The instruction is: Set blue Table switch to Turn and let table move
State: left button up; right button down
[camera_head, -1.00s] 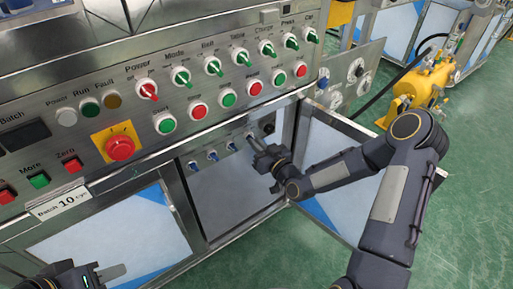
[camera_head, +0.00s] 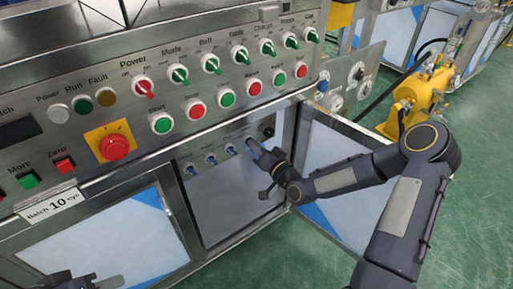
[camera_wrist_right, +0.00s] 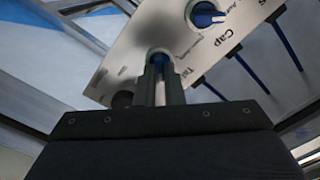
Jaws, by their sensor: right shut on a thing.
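A lower panel (camera_head: 221,143) inside the open cabinet carries a row of small blue switches. My right gripper (camera_head: 256,149) is at the rightmost blue switch (camera_head: 249,141) of that row. In the right wrist view, the right gripper (camera_wrist_right: 160,78) is shut on a blue switch (camera_wrist_right: 160,55) with a white round base. Its blue handle is mostly hidden between the fingers, so its setting cannot be read. A neighbouring blue switch (camera_wrist_right: 207,15) sits by the word "Cap". My left gripper (camera_head: 88,284) shows partly at the bottom left; its fingers are not clear.
Above is the main panel with green and red switches (camera_head: 180,76), buttons and a red emergency stop (camera_head: 115,147). An open cabinet door (camera_head: 335,160) stands right of my right gripper. A yellow machine (camera_head: 425,90) stands on the green floor farther right.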

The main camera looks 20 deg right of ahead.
dwell(0.4)
jog(key=c, duration=1.5)
grip_release()
jog(key=shift+c, duration=0.2)
jog(key=shift+s, duration=0.1)
jog(key=p+v, duration=0.1)
jog(key=v, duration=0.6)
jog(key=shift+s+d+p, duration=0.15)
jog(key=shift+s+p, duration=0.2)
jog(key=shift+p, duration=0.05)
